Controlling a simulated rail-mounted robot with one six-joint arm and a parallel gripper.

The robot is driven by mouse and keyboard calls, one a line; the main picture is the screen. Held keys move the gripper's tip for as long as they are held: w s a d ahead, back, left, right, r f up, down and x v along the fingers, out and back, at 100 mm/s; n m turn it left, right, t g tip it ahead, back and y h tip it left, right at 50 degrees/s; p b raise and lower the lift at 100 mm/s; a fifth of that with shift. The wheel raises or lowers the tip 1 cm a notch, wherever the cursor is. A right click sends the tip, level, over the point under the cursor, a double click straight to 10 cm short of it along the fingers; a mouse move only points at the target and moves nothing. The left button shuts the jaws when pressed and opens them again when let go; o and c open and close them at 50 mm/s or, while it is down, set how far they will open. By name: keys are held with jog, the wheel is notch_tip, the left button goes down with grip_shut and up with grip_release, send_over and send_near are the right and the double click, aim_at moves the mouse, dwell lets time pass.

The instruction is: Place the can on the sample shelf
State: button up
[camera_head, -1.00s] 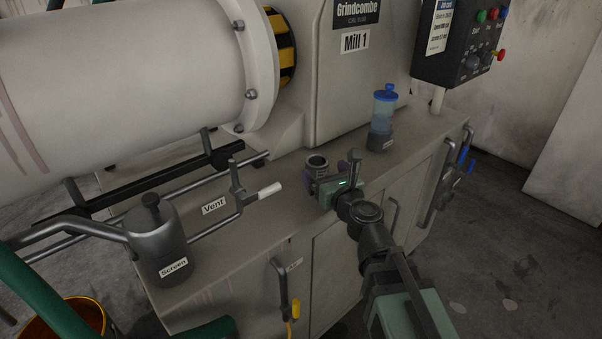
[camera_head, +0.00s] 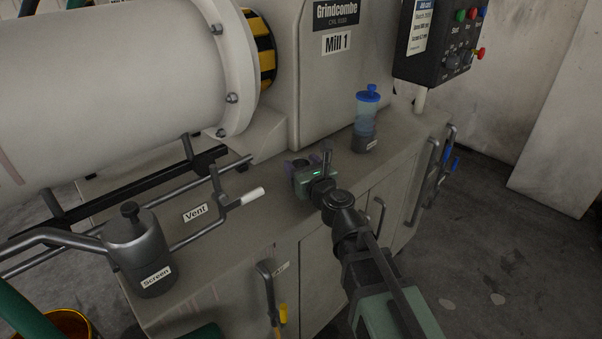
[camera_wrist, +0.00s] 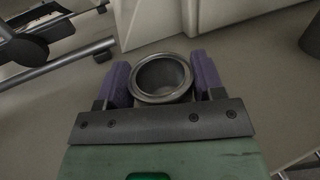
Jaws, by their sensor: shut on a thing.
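The can is a small open-topped grey metal can (camera_wrist: 162,78), seen from above in the wrist view. My gripper (camera_wrist: 163,82) is shut on it, with a purple finger against each side. In the head view my gripper (camera_head: 298,166) is low over the grey cabinet top (camera_head: 240,222), and it hides the can there. I cannot tell whether the can touches the cabinet top. I make out no shelf labelled as the sample shelf.
A blue-capped bottle (camera_head: 367,112) stands in a dark holder behind and right of my gripper. A labelled Vent lever (camera_head: 238,202) and the Screen pot (camera_head: 140,250) are to the left.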

jog(key=shift+r, duration=0.1)
notch_tip(320, 180, up, 23)
jog(key=p, duration=2.3)
